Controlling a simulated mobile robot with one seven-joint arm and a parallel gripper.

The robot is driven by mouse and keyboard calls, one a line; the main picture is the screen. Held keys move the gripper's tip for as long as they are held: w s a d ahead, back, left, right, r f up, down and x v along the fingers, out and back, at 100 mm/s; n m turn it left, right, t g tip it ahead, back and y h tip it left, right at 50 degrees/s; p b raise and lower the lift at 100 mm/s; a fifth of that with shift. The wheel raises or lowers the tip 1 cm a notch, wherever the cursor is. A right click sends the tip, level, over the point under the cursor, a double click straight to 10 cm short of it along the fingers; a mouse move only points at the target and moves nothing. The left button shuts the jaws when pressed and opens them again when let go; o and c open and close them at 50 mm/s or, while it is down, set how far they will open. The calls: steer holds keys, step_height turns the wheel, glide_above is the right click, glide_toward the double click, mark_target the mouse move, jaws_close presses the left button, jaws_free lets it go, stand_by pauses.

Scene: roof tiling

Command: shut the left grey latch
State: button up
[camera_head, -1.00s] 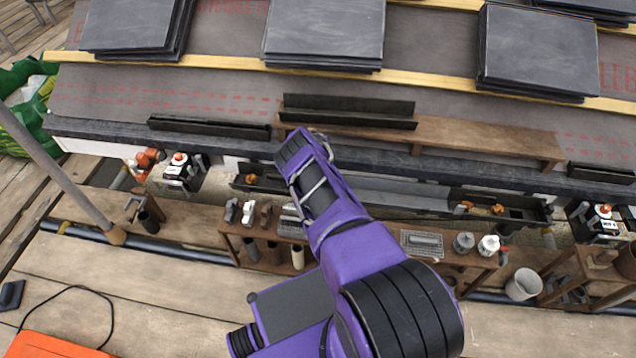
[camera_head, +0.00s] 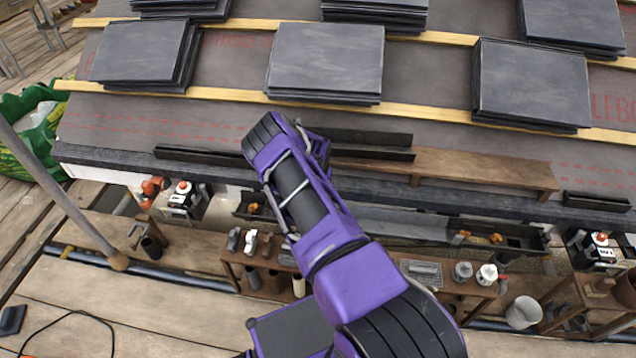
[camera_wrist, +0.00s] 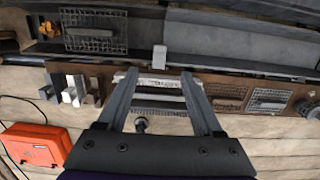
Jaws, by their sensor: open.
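My gripper (camera_wrist: 160,82) is open in the wrist view, its two grey fingers spread apart with nothing seen held between them. A small light-grey upright tab (camera_wrist: 159,57), which looks like a grey latch, stands at the front edge of the grey gutter (camera_wrist: 240,40), just beyond and between the fingertips. A gap appears between the tab and the fingers; contact cannot be told. Whether this is the left latch, and its exact angle, is unclear. In the head view my purple arm hides the fingers and this tab; the gutter (camera_head: 390,222) shows to its right.
A wooden bench (camera_head: 470,284) below the gutter carries small grey and white pieces (camera_wrist: 76,90), a mesh piece (camera_head: 421,271) and cans. A wire-mesh piece (camera_wrist: 95,30) lies left of the tab. An orange case (camera_wrist: 35,145) is at lower left. Slate stacks (camera_head: 325,62) lie on the roof.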

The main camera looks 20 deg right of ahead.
steer(key=shift+s+a+r, duration=0.1)
steer(key=shift+r, duration=0.95)
steer(key=shift+s+a+r, duration=0.1)
steer(key=shift+r, duration=0.9)
